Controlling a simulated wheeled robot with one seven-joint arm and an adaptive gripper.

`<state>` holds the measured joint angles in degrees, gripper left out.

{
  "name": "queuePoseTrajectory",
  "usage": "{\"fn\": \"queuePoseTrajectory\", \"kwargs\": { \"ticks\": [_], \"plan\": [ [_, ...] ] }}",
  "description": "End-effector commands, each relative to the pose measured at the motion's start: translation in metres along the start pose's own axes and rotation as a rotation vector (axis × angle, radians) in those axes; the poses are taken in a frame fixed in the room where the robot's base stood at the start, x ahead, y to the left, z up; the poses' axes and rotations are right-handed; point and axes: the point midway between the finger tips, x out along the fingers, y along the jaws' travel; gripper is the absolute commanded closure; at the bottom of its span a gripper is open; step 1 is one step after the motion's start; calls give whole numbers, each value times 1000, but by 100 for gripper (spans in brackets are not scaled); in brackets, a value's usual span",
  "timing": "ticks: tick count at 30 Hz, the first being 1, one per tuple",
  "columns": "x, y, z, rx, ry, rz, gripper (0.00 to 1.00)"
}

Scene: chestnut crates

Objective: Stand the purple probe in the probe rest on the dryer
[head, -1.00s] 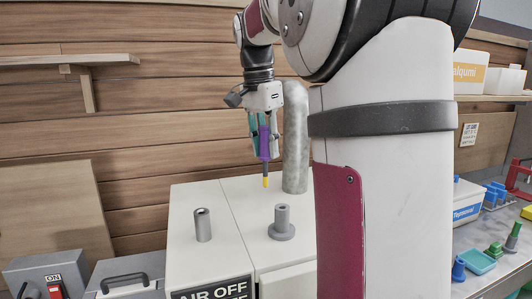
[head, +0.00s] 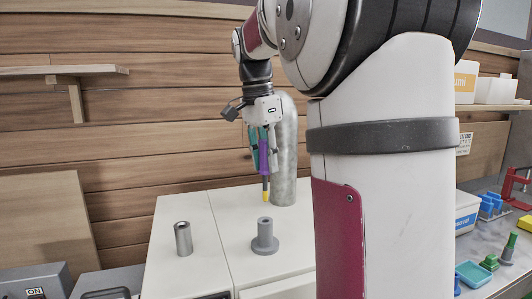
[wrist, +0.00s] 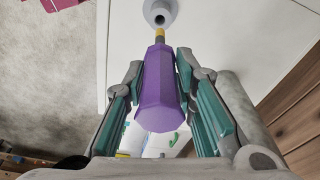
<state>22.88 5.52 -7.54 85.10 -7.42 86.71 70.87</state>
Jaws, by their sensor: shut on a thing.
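The purple probe (head: 263,157) has a purple body, a dark shaft and a yellow tip. My gripper (head: 264,168) is shut on its body and holds it roughly upright, tip down. The probe rest (head: 265,242), a grey hollow post with a wide round foot, stands on the white dryer (head: 219,222). In the head view the yellow tip is a little above the post's top and apart from it. In the wrist view the probe (wrist: 158,92) points toward the rest (wrist: 161,8), whose dark hole shows just beyond the tip.
A plain metal cylinder (head: 183,239) stands left of the rest on the white top. A tall mottled grey column (head: 286,150) rises close behind my gripper. My arm hides much of the right side. A grey switch box (head: 36,285) is at the lower left.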

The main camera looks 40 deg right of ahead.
Motion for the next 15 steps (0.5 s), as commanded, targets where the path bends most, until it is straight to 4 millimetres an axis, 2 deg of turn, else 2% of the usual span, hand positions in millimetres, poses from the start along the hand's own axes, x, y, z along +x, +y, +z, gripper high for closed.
{"fn": "queuePoseTrajectory", "kwargs": {
  "ticks": [9,15],
  "plan": [
    [27,0,4,1,0,0,100],
    [36,0,5,1,0,-1,100]
  ]
}}
